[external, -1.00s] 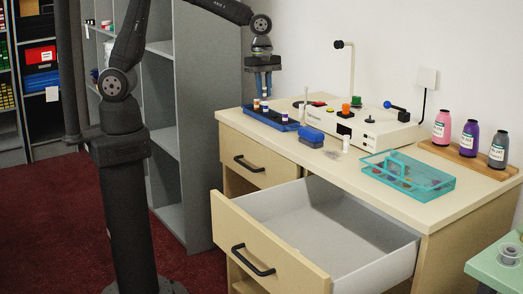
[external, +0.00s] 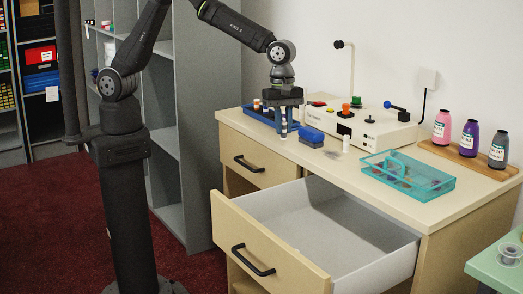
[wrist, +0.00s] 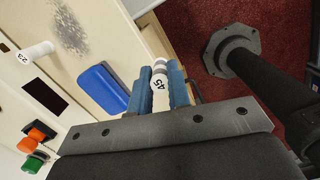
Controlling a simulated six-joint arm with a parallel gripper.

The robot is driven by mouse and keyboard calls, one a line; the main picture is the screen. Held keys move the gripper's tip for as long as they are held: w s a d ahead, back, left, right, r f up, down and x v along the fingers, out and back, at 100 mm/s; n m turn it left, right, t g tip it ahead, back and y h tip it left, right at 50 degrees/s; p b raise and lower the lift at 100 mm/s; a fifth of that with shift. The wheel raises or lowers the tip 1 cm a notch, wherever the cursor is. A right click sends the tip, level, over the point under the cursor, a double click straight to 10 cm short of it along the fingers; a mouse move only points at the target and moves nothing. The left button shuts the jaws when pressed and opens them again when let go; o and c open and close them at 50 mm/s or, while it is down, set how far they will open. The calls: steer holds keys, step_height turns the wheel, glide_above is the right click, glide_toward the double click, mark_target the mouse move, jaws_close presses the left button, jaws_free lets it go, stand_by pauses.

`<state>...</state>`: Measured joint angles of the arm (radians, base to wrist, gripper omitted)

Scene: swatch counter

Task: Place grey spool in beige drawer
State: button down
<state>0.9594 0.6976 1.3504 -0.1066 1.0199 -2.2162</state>
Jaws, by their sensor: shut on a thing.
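My gripper (external: 284,133) is shut on a small spool with a grey end and a white "45" label; the spool shows between the blue fingers in the wrist view (wrist: 160,82). In the external view the spool is small and mostly covered by the fingers. My gripper holds it in front of the blue spool tray (external: 262,117), above and behind the drawer. The beige drawer (external: 250,246) with a black handle is pulled out, and its pale grey inside looks empty.
A blue block (external: 311,136) and a white spool (external: 346,145) stand near my gripper. A white machine (external: 375,132) with coloured knobs and a teal tray (external: 436,184) are farther right. Bottles stand on a wooden board (external: 471,161). A second drawer (external: 236,152) is shut.

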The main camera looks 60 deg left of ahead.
steer(key=s+d+f, duration=0.5)
steer(key=d, duration=0.2)
steer(key=s+d+f, duration=0.5)
steer(key=d, duration=0.2)
glide_above(285, 232)
steer(key=shift+m, duration=0.4)
steer(key=f, duration=1)
steer(key=shift+a+f, duration=0.2)
steer(key=shift+f, duration=0.05)
steer(key=shift+f, duration=0.1)
steer(key=c, duration=1.4)
jaws_free()
steer(key=shift+o, duration=0.2)
step_height(285, 232, up, 12)
steer(key=a, duration=0.1)
steer(key=shift+w+a, duration=0.2)
steer(key=shift+w, duration=0.05)
